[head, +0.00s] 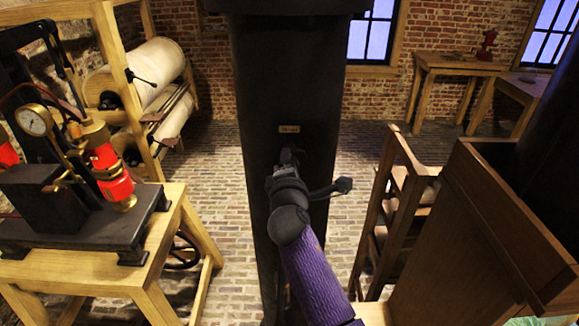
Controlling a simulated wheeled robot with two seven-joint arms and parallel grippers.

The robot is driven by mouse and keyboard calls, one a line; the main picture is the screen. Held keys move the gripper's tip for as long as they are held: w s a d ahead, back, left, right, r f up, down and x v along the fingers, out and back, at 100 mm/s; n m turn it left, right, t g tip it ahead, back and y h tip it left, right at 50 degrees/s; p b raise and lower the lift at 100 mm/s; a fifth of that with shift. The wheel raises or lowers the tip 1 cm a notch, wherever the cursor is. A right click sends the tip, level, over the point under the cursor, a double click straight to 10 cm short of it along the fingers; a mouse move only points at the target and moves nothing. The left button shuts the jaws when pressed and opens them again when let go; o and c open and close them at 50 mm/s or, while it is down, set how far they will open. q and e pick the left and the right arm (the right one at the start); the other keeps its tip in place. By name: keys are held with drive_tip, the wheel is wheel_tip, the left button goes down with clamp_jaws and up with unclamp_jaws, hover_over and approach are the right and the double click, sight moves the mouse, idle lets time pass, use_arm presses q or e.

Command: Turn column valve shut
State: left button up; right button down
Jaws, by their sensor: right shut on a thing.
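A tall black column (285,70) stands in the middle of the head view, with a small brass plate (289,128) on its front. My right arm, in a purple sleeve, reaches up from the bottom. My right gripper (289,156) is at the column just below the plate, shut on the valve handle. A dark lever with a knobbed end (340,186) sticks out to the right beside my wrist. The wrist hides most of the valve, so how far it is turned cannot be told. My left gripper is out of view.
At left, a wooden bench (150,235) bears an apparatus with a gauge (34,120) and red cylinders. Behind it is a rack with large rolls (150,70). At right are a wooden ladder-like frame (375,225) and a brown wooden box (470,235). Brick floor (225,160) is open beside the column.

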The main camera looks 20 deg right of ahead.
drive_tip(key=shift+m, duration=0.6)
drive_tip(key=shift+c, duration=0.7)
unclamp_jaws()
